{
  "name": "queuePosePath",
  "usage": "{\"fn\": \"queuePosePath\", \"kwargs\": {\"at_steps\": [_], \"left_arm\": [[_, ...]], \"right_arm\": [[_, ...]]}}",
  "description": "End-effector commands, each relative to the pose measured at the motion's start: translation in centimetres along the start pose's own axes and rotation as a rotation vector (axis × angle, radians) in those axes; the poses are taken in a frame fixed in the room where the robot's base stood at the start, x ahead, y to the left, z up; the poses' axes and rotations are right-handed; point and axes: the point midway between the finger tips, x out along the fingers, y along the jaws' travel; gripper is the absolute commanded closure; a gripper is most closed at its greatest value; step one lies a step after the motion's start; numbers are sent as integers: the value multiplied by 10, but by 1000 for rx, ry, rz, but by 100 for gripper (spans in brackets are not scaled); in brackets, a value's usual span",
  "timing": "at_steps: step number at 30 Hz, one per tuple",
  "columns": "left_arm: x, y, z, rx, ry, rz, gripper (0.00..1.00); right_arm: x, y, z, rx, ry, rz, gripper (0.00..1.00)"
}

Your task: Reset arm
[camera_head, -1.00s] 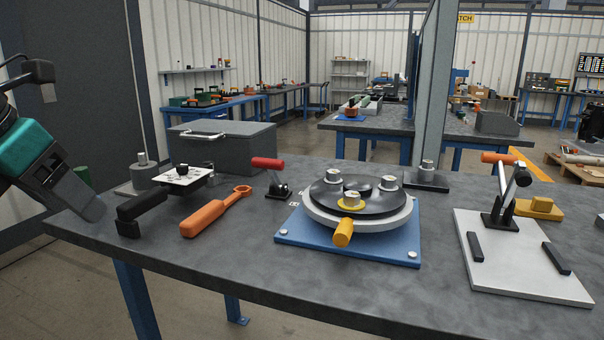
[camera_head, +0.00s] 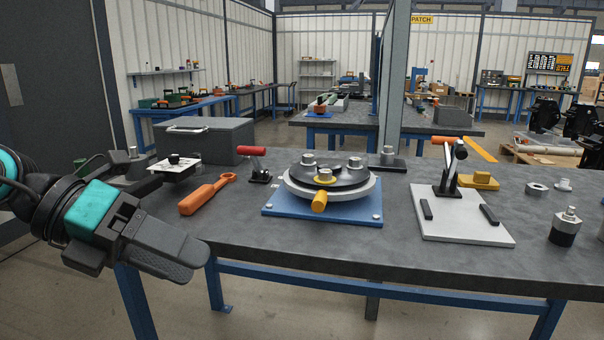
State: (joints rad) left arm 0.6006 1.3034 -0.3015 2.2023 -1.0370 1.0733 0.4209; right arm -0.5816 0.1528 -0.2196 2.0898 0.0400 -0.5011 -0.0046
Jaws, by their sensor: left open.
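My left gripper (camera_head: 190,260) is in the lower left of the head view, in front of the table's front left edge. Its fingers point to the right and slightly down. It is open and nothing shows between the fingers. It is apart from the orange ring-ended tool (camera_head: 200,199) lying on the table behind it. My left arm comes in from the left edge and hides part of the table's left end. My right gripper is not in view.
The dark table (camera_head: 400,255) holds a blue-based turntable (camera_head: 275,210), a red-handled clamp (camera_head: 259,175), a white plate with a toggle clamp (camera_head: 460,228) and a black-and-metal coupler (camera_head: 565,228). A grey case (camera_head: 203,145) stands at the back left. The table's front middle is clear.

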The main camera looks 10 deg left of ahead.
Motion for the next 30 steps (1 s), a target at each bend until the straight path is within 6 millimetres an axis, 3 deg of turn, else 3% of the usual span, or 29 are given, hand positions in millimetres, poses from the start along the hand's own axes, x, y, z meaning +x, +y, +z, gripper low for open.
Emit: {"fn": "queuePosePath", "kwargs": {"at_steps": [1, 3, 7, 11, 14, 18, 22, 25, 28, 30], "left_arm": [[21, -9, -1, -71, -18, -154, 37], [39, -21, 5, -190, -79, -358, 37], [60, -20, 23, -488, -245, -674, 37], [76, 19, 34, -871, -453, -879, 37], [94, 71, 26, -1209, -626, -948, 37], [134, 150, -26, -1710, -840, -910, 37], [171, 196, -95, -2094, -959, -787, 37], [197, 213, -150, -2347, -1008, -666, 37], [222, 219, -207, -2579, -1026, -528, 37], [201, 201, -189, -2551, -1038, -536, 37]], "right_arm": [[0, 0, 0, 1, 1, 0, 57], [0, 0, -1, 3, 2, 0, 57], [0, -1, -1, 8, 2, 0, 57], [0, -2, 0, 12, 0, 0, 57], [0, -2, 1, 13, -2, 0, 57], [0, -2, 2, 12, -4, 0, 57], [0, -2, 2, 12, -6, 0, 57], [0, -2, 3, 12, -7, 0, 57], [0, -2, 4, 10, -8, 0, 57], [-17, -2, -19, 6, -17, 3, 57]]}}
